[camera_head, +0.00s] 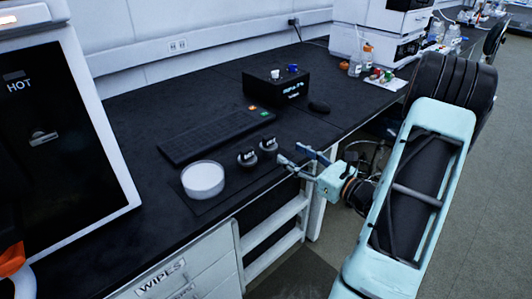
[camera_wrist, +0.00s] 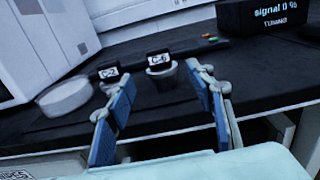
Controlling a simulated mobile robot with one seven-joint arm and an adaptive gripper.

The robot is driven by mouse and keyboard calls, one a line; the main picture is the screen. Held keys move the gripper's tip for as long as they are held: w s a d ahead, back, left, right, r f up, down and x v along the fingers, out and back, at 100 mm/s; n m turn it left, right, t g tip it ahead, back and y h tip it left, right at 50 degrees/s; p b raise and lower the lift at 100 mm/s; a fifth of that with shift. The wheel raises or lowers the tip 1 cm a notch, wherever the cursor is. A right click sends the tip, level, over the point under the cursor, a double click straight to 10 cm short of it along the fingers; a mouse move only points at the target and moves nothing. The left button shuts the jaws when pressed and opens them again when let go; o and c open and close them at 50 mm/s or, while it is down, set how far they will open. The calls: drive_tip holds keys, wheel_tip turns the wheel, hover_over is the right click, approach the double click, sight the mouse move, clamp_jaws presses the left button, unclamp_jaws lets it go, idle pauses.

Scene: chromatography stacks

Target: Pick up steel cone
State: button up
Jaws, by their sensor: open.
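Two small dark-topped pieces stand near the bench's front edge. In the wrist view one is labelled C-2 (camera_wrist: 109,76) and the other C-6 (camera_wrist: 162,75). The C-6 piece has a grey body that narrows downward; I cannot tell for sure which is the steel cone. They also show in the head view as a left piece (camera_head: 247,158) and a right piece (camera_head: 268,146). My gripper (camera_head: 296,160) is open and empty at the front edge, right of both and apart from them. In the wrist view its blue-padded fingers frame the C-6 piece, which is farther off.
A round white dish (camera_head: 203,179) stands left of the pieces. A keyboard (camera_head: 215,135) and a black display box (camera_head: 276,86) lie behind. A HOT-marked cabinet (camera_head: 60,150) stands at left. Drawers (camera_head: 190,268) are below the edge.

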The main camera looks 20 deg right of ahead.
sight(271, 142)
drive_tip(key=x, duration=0.5)
drive_tip(key=shift+w+b, duration=0.15)
drive_tip(key=shift+b, duration=0.2)
drive_tip(key=shift+b+x, duration=0.6)
drive_tip(key=shift+x, duration=2.15)
drive_tip(key=shift+a+f, duration=0.1)
drive_tip(key=shift+c, duration=0.6)
clamp_jaws()
